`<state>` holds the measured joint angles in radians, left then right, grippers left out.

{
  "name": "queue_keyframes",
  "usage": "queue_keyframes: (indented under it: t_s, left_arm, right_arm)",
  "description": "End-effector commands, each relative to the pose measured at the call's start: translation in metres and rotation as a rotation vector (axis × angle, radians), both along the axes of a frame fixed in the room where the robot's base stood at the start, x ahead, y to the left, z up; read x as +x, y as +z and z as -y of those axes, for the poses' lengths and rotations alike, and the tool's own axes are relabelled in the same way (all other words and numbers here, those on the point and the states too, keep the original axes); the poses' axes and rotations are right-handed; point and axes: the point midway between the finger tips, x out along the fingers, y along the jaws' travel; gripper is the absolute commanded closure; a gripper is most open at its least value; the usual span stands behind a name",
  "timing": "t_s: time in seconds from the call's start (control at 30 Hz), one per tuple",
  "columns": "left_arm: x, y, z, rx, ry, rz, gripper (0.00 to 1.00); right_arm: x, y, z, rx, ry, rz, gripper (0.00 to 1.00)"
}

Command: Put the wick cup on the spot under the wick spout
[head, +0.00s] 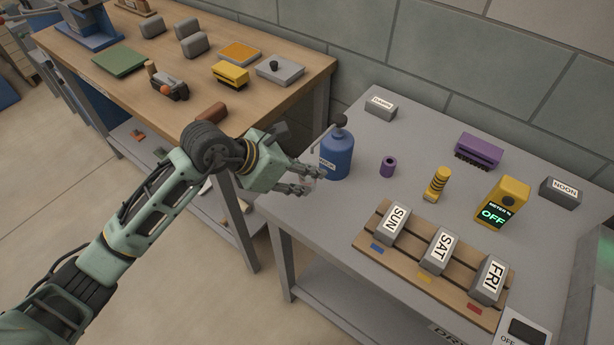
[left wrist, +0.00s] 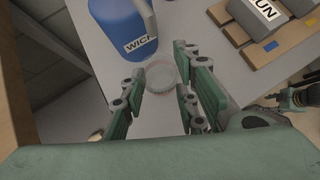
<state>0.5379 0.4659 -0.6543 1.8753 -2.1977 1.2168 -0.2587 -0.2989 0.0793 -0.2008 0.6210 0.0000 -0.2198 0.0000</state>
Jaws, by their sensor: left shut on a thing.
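The blue wick bottle (head: 337,158), labelled WICK, stands at the near left edge of the grey table, with a black knob on top and a thin grey spout. It also shows in the left wrist view (left wrist: 118,25). My left gripper (head: 308,181) is beside the bottle, at the table's left edge. It is shut on the small clear wick cup, which shows between the fingers in the left wrist view (left wrist: 161,72). I cannot tell whether the cup touches the table. The spot under the spout cannot be made out.
A slatted wooden rack (head: 375,246) with SUN, SAT and FRI blocks lies right of the bottle. A small purple cylinder (head: 388,167), a yellow-black striped piece (head: 437,183) and a yellow meter (head: 503,203) reading OFF stand behind it. A wooden workbench (head: 140,90) is at left.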

Motion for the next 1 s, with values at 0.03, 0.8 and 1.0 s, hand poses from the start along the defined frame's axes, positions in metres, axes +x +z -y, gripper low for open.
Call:
queue_keyframes:
  t_s: [0.03, 0.8, 1.0]
  left_arm:
    - [0.002, 0.001, 0.004, -0.001, -0.001, 0.0, 0.9]
    - [0.005, -0.038, 0.01, 0.0, 0.0, 0.0, 0.68]
    - [0.005, -0.038, 0.01, 0.0, -0.001, -0.001, 0.53]
  right_arm:
    - [0.0, 0.001, 0.002, -0.002, 0.001, -0.001, 0.6]
    - [-0.001, 0.01, 0.003, -0.004, 0.0, -0.002, 0.6]
    - [-0.001, 0.01, 0.001, -0.001, -0.001, -0.002, 0.6]
